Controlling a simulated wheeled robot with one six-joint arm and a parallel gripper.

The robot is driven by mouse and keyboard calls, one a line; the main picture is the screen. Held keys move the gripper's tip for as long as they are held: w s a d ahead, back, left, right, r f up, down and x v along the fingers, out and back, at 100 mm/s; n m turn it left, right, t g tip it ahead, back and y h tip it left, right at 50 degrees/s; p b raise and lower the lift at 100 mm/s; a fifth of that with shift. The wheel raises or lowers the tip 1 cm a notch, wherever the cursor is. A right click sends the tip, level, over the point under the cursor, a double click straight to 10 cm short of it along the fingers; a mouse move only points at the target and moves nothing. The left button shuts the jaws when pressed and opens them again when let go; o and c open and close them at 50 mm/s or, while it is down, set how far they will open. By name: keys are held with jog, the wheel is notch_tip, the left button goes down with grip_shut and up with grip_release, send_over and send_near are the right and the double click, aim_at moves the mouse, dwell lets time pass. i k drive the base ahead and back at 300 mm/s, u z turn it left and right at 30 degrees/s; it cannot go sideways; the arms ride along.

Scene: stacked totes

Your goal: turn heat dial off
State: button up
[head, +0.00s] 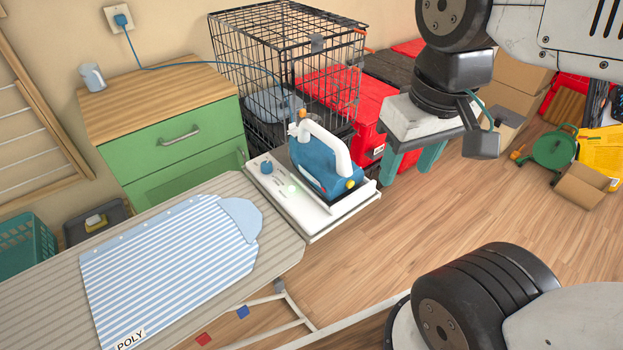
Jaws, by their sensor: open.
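A blue iron (325,165) with a white handle stands on a white rest (335,208) at the end of the ironing board. A small blue knob (267,168) sits on the left part of the rest, beside a faint greenish light. A yellow knob (350,184) shows on the iron's side, and an orange part shows near the handle top. I cannot tell for sure which of these is the heat dial, nor read any setting. My gripper (411,170), with teal fingers, is open and empty. It appears to the right of the iron, apart from it.
A striped shirt marked POLY (165,268) lies on the ironing board (45,285). A green drawer cabinet (180,160), a wire crate (290,60) and red totes (375,105) stand behind. A blue cord runs from the wall plug (121,20) behind the iron.

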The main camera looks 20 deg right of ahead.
aim_at(267, 167)
jog(key=u, duration=0.8)
jog(key=i, duration=0.35)
jog(key=z, duration=0.65)
